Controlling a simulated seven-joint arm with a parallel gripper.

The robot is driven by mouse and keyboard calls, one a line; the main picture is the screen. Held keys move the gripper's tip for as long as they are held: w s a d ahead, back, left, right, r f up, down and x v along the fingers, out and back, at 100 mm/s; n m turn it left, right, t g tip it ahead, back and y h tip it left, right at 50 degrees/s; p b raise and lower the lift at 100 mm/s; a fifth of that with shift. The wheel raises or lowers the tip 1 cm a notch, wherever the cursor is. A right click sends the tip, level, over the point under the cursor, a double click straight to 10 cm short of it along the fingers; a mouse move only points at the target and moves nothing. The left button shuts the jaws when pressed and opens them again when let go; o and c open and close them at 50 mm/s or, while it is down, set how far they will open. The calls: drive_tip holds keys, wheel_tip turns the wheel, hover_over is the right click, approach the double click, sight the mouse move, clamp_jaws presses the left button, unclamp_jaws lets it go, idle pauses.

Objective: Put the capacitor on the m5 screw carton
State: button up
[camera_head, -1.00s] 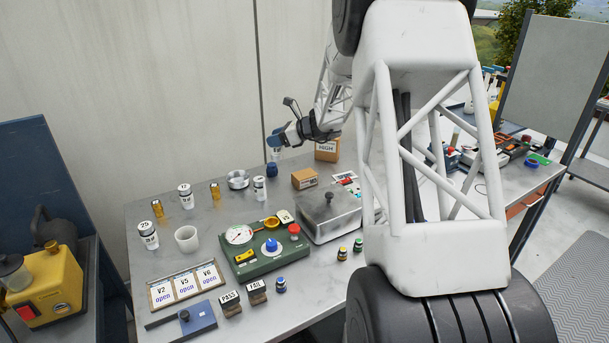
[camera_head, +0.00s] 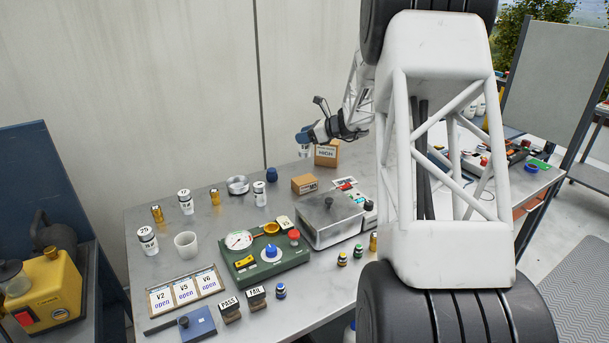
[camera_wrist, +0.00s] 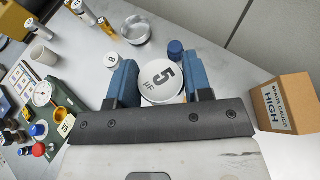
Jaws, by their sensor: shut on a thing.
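My gripper (camera_head: 305,138) is shut on a white capacitor (camera_head: 304,151). The m5 screw carton (camera_head: 304,184) is a small brown box on the bench, in front of and below the held capacitor in the head view. I cannot make it out in the wrist view. The capacitor's underside is hidden in the wrist view.
A taller brown carton marked HIGH (camera_head: 326,154) stands just right of my gripper. A dark blue bottle (camera_head: 271,174) and another white capacitor (camera_head: 259,193) stand to the left. A grey metal box (camera_head: 330,222) lies in front of the m5 carton. A green gauge panel (camera_head: 264,255) is nearer.

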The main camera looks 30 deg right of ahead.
sight(305, 150)
drive_tip(key=shift+f, duration=3)
drive_tip(key=shift+f, duration=1.9)
drive_tip(key=shift+f, duration=0.1)
drive_tip(key=o, duration=1)
drive_tip(key=shift+c, duration=0.2)
drive_tip(key=v, duration=1.2)
drive_tip(key=shift+s+a+r, duration=0.1)
drive_tip(key=shift+a+r, duration=0.1)
